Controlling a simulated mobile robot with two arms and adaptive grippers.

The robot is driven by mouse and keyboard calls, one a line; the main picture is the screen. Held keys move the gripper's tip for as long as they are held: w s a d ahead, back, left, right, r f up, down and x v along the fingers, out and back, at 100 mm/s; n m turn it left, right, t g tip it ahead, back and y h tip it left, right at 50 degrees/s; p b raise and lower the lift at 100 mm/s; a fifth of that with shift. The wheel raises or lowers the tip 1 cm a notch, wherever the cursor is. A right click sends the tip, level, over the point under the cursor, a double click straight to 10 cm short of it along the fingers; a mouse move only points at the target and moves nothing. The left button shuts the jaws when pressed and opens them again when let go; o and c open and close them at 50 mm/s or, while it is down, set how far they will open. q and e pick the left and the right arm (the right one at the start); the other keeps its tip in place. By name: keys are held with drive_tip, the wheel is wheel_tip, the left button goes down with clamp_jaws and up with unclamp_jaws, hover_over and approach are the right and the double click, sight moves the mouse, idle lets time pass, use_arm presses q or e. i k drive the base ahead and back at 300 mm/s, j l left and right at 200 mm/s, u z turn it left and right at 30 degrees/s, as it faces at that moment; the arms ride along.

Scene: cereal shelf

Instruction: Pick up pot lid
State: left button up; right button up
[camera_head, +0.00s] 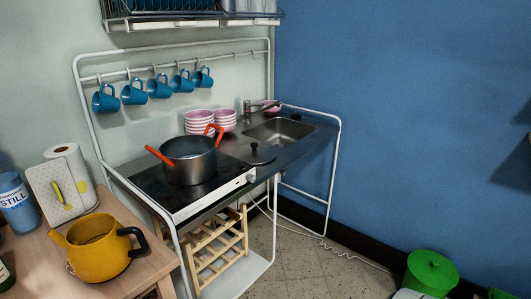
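The pot lid (258,156) lies on the dark counter just right of the pot, close to the left side of the sink. Its dark round knob points up, and the lid looks dark grey and flat from here. The pot (189,162) is steel with orange-red handles and stands uncovered on the dark stove top. Part of the lid's left side is close to or behind the pot's edge; I cannot tell if they touch. Neither of my grippers shows in the head view.
Pink bowls (198,122) stand behind the pot, and a sink (281,131) is to the right. Blue mugs (135,93) hang above. A yellow teapot (98,246) stands on the wooden table at front left. A green bin (431,271) is on the floor at right; floor ahead is clear.

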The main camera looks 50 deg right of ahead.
sight(253, 153)
drive_tip(key=z, duration=1.45)
